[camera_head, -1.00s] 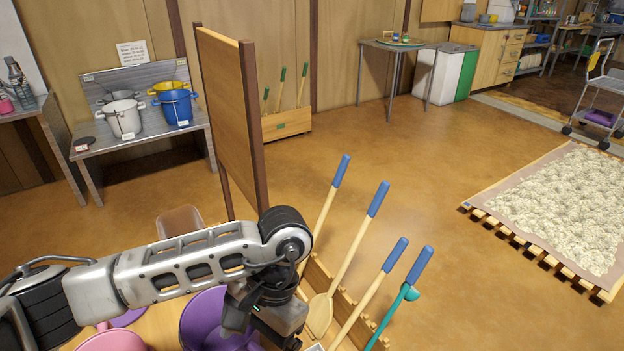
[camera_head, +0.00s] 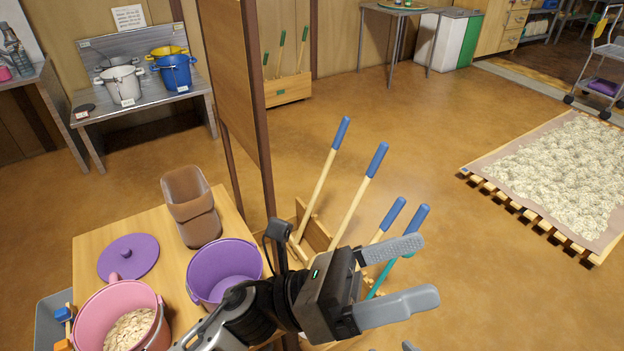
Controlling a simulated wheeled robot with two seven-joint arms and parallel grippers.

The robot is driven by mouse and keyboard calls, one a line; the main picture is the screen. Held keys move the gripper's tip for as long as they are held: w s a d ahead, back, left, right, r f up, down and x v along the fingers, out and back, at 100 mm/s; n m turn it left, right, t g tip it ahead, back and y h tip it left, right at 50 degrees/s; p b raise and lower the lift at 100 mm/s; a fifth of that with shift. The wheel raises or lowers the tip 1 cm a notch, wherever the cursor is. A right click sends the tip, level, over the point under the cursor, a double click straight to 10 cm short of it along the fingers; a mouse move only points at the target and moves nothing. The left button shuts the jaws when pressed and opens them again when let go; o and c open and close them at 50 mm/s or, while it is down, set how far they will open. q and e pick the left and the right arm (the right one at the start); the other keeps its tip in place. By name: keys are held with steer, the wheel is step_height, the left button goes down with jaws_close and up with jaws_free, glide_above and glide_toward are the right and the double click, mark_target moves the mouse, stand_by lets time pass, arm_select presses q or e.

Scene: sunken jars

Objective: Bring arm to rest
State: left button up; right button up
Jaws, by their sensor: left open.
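My left gripper (camera_head: 408,278) is in the lower middle of the head view. Its two grey fingers are spread apart and point right, with nothing between them. It is in front of the rack (camera_head: 312,228) of blue-handled tools and hides the lower parts of some of them. My left arm comes up from the bottom edge, past the purple pot (camera_head: 225,262).
A wooden table (camera_head: 88,250) holds a pink pot (camera_head: 88,312) with pale flakes, a purple lid (camera_head: 128,257) and a brown container (camera_head: 190,205). A tall brown panel (camera_head: 238,110) stands behind it. The floor between the tools and the flake-covered mat (camera_head: 560,170) is clear.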

arm_select(q)
steer(key=w+a+f+n+t+y, duration=0.45)
steer(key=a+n+t+y, duration=0.35)
steer(key=n, duration=0.8)
steer(key=w+a+f+n+t+y, duration=0.5)
steer(key=n+t, duration=0.4)
steer(key=n, duration=0.7)
steer(key=s+a+f+n+g+y, duration=0.3)
steer(key=s+a+f+n, duration=0.1)
steer(key=f+n, duration=0.3)
steer(key=s+a+f+n+g+y, duration=0.3)
steer(key=s+a+f+n+y, duration=0.1)
steer(key=f, duration=0.6)
steer(key=s+a+n, duration=0.1)
steer(key=a+n, duration=0.1)
steer(key=n, duration=0.1)
steer(key=shift+s+g, duration=0.25)
steer(key=shift+g, duration=0.15)
